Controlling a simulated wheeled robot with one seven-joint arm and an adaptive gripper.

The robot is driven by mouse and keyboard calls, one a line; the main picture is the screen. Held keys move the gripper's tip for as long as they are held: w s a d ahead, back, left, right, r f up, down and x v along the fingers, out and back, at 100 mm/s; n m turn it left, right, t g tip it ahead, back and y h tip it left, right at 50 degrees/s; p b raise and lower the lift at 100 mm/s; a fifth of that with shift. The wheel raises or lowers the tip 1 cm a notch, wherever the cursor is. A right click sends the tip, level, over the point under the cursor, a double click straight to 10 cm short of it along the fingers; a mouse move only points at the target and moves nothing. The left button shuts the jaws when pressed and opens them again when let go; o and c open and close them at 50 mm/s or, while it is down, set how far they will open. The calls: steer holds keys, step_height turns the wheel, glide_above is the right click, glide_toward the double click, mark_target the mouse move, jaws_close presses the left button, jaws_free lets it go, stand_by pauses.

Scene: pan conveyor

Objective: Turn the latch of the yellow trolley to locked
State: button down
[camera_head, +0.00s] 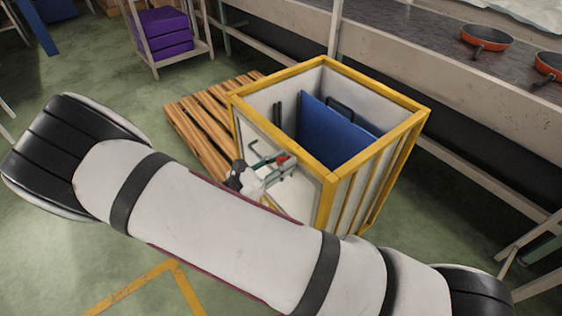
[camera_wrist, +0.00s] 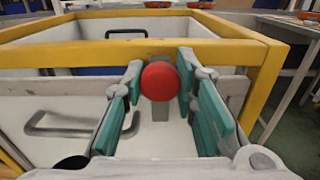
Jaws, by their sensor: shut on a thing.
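The yellow trolley (camera_head: 381,93) is an open-topped box with a yellow frame and pale panels. In the wrist view its front top rail (camera_wrist: 60,55) runs across the picture. The latch's round red knob (camera_wrist: 160,80) is just below that rail, with a grey bar (camera_wrist: 160,112) seen below it. My gripper (camera_wrist: 159,70) has its teal-padded fingers on either side of the knob and is shut on it. In the head view my gripper (camera_head: 272,166) reaches the trolley's near panel, and my arm covers part of that side. The latch's exact angle is hard to tell.
A grey pull handle (camera_wrist: 75,125) is on the panel left of the latch. A blue panel (camera_head: 325,128) stands inside the trolley. A wooden pallet (camera_head: 205,125) lies beside it. The conveyor (camera_head: 400,35) with orange pans (camera_head: 487,38) runs behind. Green floor is free at the left.

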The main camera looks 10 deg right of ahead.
steer(key=shift+f, duration=0.1)
steer(key=c, duration=1.3)
jaws_free()
steer(key=shift+a, duration=0.1)
steer(key=v, duration=1.1)
steer(key=shift+s+a, duration=0.25)
steer(key=shift+a, duration=0.1)
